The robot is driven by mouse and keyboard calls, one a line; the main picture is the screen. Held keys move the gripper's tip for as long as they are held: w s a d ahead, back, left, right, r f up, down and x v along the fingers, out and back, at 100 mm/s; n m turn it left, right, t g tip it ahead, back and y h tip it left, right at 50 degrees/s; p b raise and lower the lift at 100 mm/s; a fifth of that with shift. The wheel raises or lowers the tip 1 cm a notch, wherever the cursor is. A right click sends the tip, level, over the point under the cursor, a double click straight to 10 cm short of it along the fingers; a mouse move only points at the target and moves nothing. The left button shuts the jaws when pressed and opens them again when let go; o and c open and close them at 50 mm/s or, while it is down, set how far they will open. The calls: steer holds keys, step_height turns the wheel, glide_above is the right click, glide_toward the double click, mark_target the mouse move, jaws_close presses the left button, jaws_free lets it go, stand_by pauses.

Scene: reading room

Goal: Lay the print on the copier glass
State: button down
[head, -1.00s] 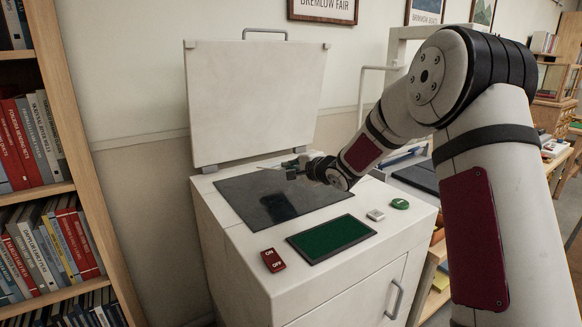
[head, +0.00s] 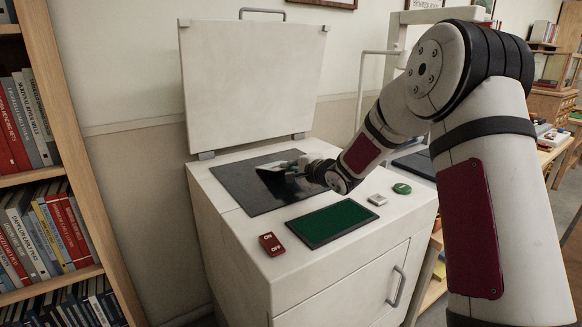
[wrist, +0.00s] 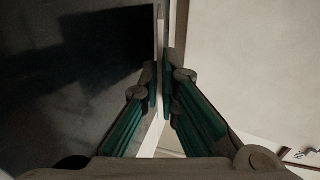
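The copier glass (head: 235,187) is a dark, shiny rectangle in the top of the white copier. The copier lid (head: 255,80) stands open behind it. My gripper (head: 284,168) is low over the right part of the glass. In the wrist view its green-padded fingers (wrist: 160,82) are closed together on a thin sheet, the print (wrist: 160,22), seen almost edge-on. In the head view the print is tilted and partly hidden by my gripper. Its reflection blends with the dark glass, so I cannot tell whether its lower edge touches.
In front of the glass are a red on/off switch (head: 271,243), a green panel (head: 328,221), a pale button (head: 377,199) and a green button (head: 402,188). A bookshelf (head: 75,150) stands at left. The left part of the glass is clear.

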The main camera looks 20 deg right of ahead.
steer(key=c, duration=1.7)
jaws_free()
steer(key=v, duration=1.2)
steer(key=shift+r, duration=0.1)
